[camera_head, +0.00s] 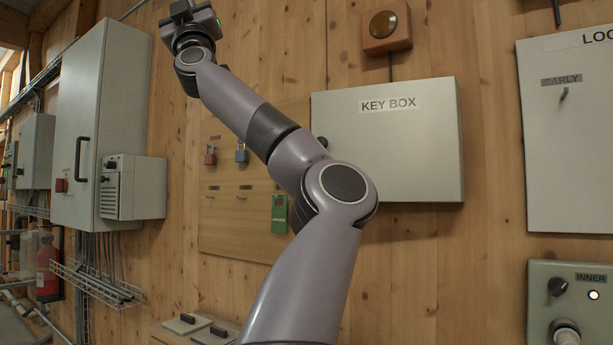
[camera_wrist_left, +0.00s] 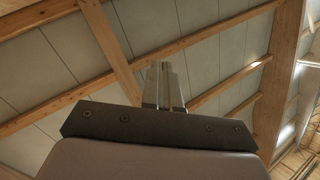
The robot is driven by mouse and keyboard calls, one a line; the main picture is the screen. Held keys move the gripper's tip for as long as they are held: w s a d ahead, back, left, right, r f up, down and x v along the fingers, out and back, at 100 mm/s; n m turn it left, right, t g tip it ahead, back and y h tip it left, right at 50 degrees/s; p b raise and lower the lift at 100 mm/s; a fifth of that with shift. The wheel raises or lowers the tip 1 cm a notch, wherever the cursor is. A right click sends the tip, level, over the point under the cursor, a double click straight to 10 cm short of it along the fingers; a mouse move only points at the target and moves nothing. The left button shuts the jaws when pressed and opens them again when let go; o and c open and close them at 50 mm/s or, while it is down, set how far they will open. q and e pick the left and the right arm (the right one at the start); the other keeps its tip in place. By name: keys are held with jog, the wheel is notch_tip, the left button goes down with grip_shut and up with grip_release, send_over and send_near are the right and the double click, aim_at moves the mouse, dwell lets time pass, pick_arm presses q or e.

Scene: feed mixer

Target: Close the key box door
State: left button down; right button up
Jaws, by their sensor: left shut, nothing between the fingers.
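The key box (camera_head: 393,141) is a pale grey box on the wooden wall, with a "KEY BOX" label on its front. Its door front looks flush with the body, with no gap visible along the top or right edge. A dark round knob (camera_head: 322,143) shows at its left edge. My left arm hides the lower left part. My left gripper (camera_head: 185,10) is up at the top left, well away from the box. In the left wrist view its fingers (camera_wrist_left: 163,72) are together and empty, pointing at the ceiling. My right gripper is not in view.
A board with padlocks (camera_head: 241,155) hangs left of the key box, partly behind my arm. A large grey cabinet (camera_head: 100,130) stands further left. A lockout panel (camera_head: 565,140) is at right.

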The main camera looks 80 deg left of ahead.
pick_arm(q)
jog(key=s+f+n+g+h, duration=0.2)
jog(key=s+f+n+h, duration=0.4)
jog(key=n, duration=0.7)
jog(key=s+f+n+g+h, duration=0.1)
jog(key=s+f+n+h, duration=0.3)
jog(key=f+n+h, duration=0.65)
jog(key=w+a+f+n+t+y+b, duration=0.1)
jog(key=w+a+f+n+t+y, duration=0.3)
jog(key=w+f+n+t, duration=0.4)
jog(key=w+d+f+n+t+h, duration=0.1)
jog(key=w+d+f+t+h, duration=0.1)
jog(key=w+t, duration=0.7)
jog(key=w+d+f+t+h, duration=0.1)
jog(key=w+d+f+t, duration=0.15)
jog(key=w+t, duration=0.6)
jog(key=w+a+f+g+p, duration=0.1)
jog(key=w+a+f+p, duration=0.1)
jog(key=w+a, duration=0.7)
jog(key=shift+w+a+p, duration=0.4)
jog(key=shift+a+p, duration=0.05)
jog(key=shift+a, duration=0.5)
